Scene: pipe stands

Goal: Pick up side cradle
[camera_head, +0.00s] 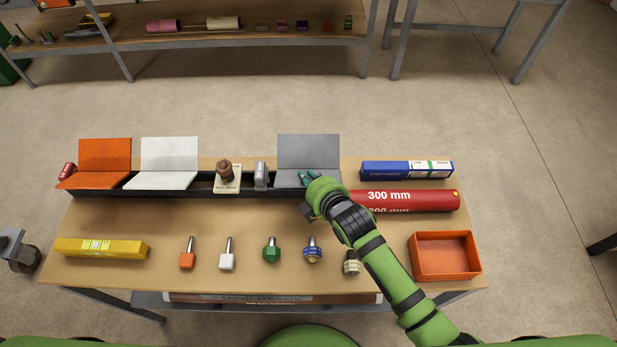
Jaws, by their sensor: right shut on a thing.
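My right gripper (309,187) is over the grey angled panel near the right end of the black rail, its arm coming in from the lower right. It is shut on a small teal piece (307,177), which shows just past my green wrist; I take this to be the side cradle, but its shape is mostly hidden. The fingertips are largely hidden by the wrist. Whether the piece touches the panel cannot be told. My left gripper is not in view.
The black rail (205,187) holds orange (104,158), white (168,157) and grey (309,150) angled panels. A red cylinder (420,200) and a blue box (407,169) lie right of my wrist. Several small knobbed tools, a yellow level (101,248) and an orange tray (444,233) line the front.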

